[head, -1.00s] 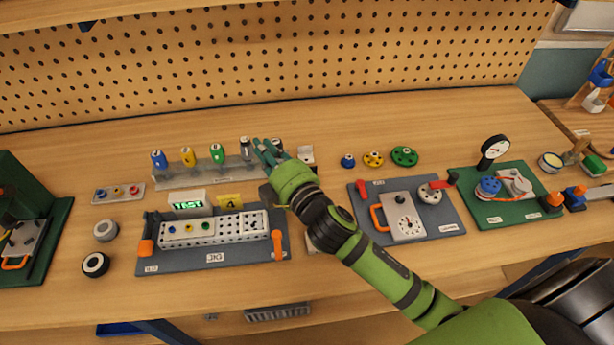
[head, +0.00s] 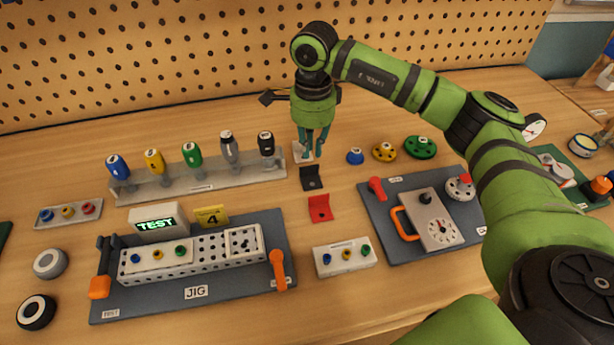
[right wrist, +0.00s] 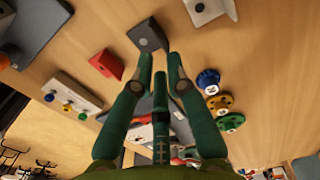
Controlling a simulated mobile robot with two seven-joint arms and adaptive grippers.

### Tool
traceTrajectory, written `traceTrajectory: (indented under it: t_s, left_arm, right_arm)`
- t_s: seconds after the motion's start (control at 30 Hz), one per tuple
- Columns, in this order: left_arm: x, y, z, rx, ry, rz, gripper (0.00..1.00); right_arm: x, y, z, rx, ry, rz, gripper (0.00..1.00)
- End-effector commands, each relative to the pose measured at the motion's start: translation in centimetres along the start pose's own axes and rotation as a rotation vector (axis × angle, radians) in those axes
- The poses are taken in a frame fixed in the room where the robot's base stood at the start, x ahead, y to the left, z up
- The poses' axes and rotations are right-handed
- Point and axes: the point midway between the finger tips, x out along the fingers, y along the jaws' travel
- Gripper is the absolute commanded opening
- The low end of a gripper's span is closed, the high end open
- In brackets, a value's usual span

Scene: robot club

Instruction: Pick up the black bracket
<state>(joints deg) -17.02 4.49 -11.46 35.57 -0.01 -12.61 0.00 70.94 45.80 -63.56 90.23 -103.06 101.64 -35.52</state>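The black bracket (head: 311,178) lies on the wooden bench, between a red bracket (head: 320,209) in front of it and a pale grey bracket (head: 301,156) behind it. My right gripper (head: 313,152) points down above the bench, just behind the black bracket in the head view. Its fingers are apart with nothing between them. In the right wrist view the black bracket (right wrist: 148,37) is just beyond the fingertips (right wrist: 160,65), apart from them. The red bracket (right wrist: 106,62) is to its left and the pale bracket (right wrist: 207,9) to its upper right. My left gripper is out of view.
The jig board (head: 190,296) is front left and a white block with knobs (head: 343,258) is in front. Blue, yellow and green wheels (head: 384,152) and a grey board (head: 399,187) are to the right.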

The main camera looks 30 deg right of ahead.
Motion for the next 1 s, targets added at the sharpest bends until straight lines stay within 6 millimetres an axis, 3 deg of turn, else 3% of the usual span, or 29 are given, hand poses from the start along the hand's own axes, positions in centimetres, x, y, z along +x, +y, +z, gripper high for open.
traceTrajectory:
  t_s: [0.53,0.8,0.83,0.87,1.0]
  left_arm:
    - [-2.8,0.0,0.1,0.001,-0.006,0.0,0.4]
    - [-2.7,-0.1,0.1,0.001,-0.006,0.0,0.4]
    - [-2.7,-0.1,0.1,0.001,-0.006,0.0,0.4]
    - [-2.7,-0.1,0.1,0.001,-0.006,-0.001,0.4]
    - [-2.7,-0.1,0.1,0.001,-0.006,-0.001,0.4]
  right_arm:
    - [6.3,0.1,-0.9,0.001,0.013,0.003,0.16]
    - [6.7,0.1,-0.8,0.001,0.013,0.001,0.16]
    - [6.7,0.1,-0.8,0.001,0.013,0.001,0.04]
    - [6.7,0.1,-0.8,0.001,0.013,0.001,0.0]
    - [6.7,0.1,-0.8,0.001,0.012,0.001,0.0]
